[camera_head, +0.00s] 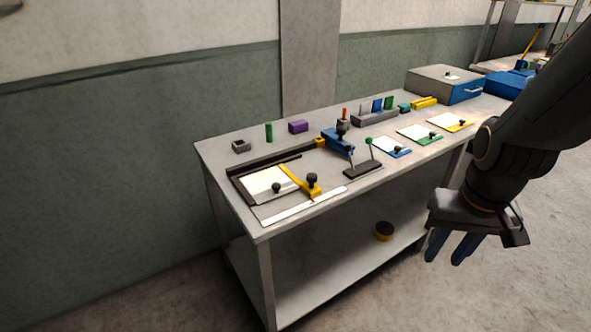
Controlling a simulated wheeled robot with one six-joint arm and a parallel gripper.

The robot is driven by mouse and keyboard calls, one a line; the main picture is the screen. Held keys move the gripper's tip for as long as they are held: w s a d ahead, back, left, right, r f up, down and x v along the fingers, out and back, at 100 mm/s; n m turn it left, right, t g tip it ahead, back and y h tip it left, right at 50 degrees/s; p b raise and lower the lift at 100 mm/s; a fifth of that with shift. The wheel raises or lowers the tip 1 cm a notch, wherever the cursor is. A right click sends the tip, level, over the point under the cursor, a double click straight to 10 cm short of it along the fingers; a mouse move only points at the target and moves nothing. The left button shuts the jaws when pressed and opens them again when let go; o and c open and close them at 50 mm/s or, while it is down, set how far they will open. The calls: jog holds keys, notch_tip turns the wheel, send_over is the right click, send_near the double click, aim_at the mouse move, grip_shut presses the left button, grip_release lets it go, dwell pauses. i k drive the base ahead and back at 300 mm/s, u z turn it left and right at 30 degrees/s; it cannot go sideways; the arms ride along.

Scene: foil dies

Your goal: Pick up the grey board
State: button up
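A pale board with a black knob (262,178) lies inside a dark corner frame (240,190) at the table's left front. Its edge looks grey, but it is small, so I cannot be sure that it is the grey board. Three similar boards with knobs lie in a row to the right, edged blue (386,146), green (414,131) and yellow (449,121). My gripper (452,250) hangs in front of the table at the right, pointing down. Its two blue fingers are apart with nothing between them, well away from every board.
A yellow bar with a black knob (297,181) lies against the pale board's right side. A white strip (300,206) lies in front. A blue-and-yellow device (338,142) and a dark stand (362,170) stand mid-table. A grey box (440,83) is at the back right.

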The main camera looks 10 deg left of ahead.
aim_at(265, 186)
jog(key=u, duration=0.15)
jog(key=i, duration=0.6)
jog(key=u, duration=0.85)
jog(key=i, duration=0.45)
jog(key=u, duration=0.5)
